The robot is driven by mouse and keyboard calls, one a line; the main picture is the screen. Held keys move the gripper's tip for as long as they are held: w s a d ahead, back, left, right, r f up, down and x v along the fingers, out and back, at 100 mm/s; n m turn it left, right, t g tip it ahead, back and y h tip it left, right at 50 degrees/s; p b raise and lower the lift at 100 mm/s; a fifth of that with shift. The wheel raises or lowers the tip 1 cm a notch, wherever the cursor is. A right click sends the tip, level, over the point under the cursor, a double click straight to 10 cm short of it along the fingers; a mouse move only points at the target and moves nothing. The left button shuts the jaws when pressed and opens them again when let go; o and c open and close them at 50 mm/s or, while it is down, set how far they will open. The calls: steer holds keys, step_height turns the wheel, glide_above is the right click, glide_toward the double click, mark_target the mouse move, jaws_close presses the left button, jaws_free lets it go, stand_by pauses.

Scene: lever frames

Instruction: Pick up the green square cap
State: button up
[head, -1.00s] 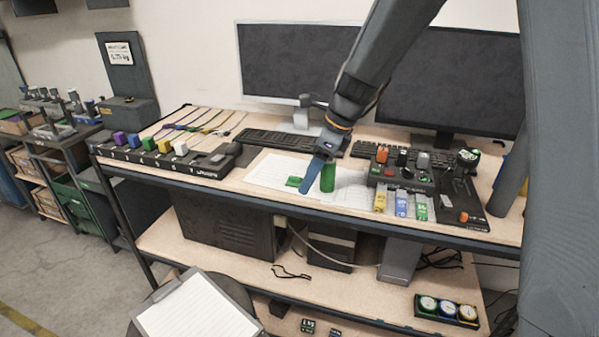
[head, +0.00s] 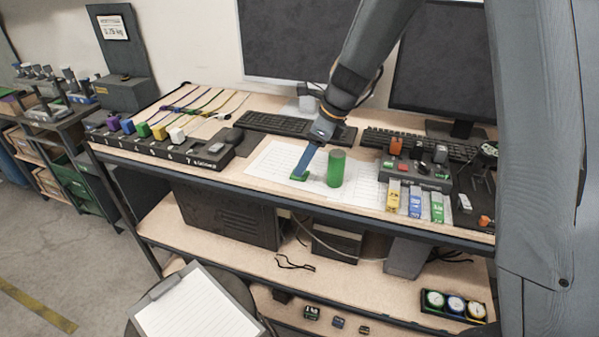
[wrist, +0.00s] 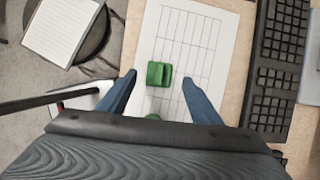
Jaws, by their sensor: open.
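The green square cap (head: 299,176) lies on a white gridded sheet (head: 268,162) on the bench. It also shows in the wrist view (wrist: 159,74), just beyond my fingertips and between their lines. My gripper (head: 306,164) is open, pointing down at the cap, and its blue fingers show on either side in the wrist view (wrist: 158,78). In the head view the fingers overlap the cap's upper edge, and I cannot tell whether they touch it. A green cylinder (head: 336,169) stands upright just right of my gripper.
A black keyboard (head: 290,130) lies behind the sheet, with monitors beyond. A black rack of coloured blocks (head: 165,140) is to the left. A control box (head: 413,168) and coloured tags (head: 415,203) are to the right. The bench's front edge is close to the cap.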

steer(key=shift+p+x, duration=0.3)
steer(key=shift+x, duration=1.3)
steer(key=c, duration=1.1)
steer(key=shift+c, duration=0.2)
